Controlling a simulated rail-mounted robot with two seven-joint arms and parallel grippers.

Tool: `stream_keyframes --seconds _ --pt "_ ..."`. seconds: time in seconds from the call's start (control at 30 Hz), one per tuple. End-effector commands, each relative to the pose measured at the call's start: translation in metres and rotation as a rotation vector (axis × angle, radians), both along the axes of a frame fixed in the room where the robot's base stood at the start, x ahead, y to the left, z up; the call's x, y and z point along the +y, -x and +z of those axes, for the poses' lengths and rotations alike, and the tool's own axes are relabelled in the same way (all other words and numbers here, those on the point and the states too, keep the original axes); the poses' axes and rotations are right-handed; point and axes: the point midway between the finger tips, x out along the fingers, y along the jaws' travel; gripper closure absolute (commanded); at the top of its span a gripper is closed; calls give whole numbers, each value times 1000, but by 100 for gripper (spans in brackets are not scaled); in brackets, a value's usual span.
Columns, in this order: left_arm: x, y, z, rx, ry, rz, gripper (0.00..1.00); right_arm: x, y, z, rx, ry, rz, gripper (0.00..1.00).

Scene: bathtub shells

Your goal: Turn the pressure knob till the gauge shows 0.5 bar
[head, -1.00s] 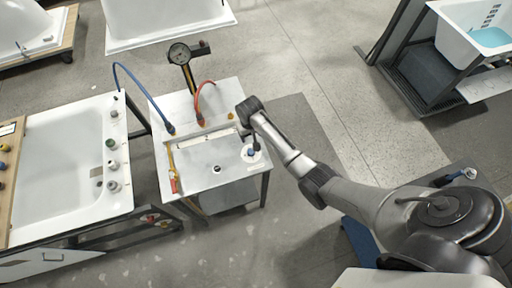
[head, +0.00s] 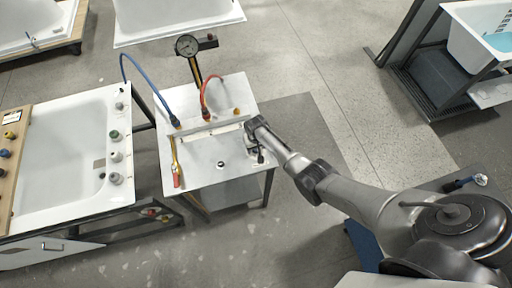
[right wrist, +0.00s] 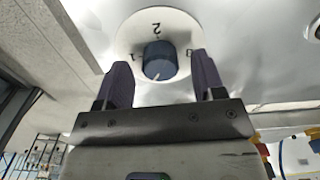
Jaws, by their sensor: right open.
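The blue pressure knob (right wrist: 159,60) sits on a round white dial (right wrist: 127,35) marked 0, 1 and 2, in the right wrist view. My right gripper (right wrist: 163,80) is open, with one dark finger on each side of the knob; I cannot tell whether they touch it. In the head view the right gripper (head: 256,152) is at the right side of the white bench (head: 214,178) and hides the knob. The round gauge (head: 187,46) stands on a post behind the bench; its reading is too small to tell. My left gripper is not in view.
A blue hose (head: 142,75) and a red hose (head: 208,90) rise from the bench. A red-handled yellow tool (head: 176,175) lies at its left. A white bathtub shell (head: 70,165) is on the left. Floor right of the bench is open.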

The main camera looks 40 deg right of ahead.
Motion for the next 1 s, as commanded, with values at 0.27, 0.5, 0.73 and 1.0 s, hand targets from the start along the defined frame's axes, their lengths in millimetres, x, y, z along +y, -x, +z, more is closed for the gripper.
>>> stream_keyframes --seconds 0.27,0.5,0.73,1.0 --pt "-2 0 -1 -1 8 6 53 0 0 -4 0 0 1 37" --pt "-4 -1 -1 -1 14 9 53 0 0 -3 0 0 0 50" --pt "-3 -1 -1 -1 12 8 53 0 0 -3 0 0 0 72" --pt "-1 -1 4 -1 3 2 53 0 0 -1 1 -1 -34 86"
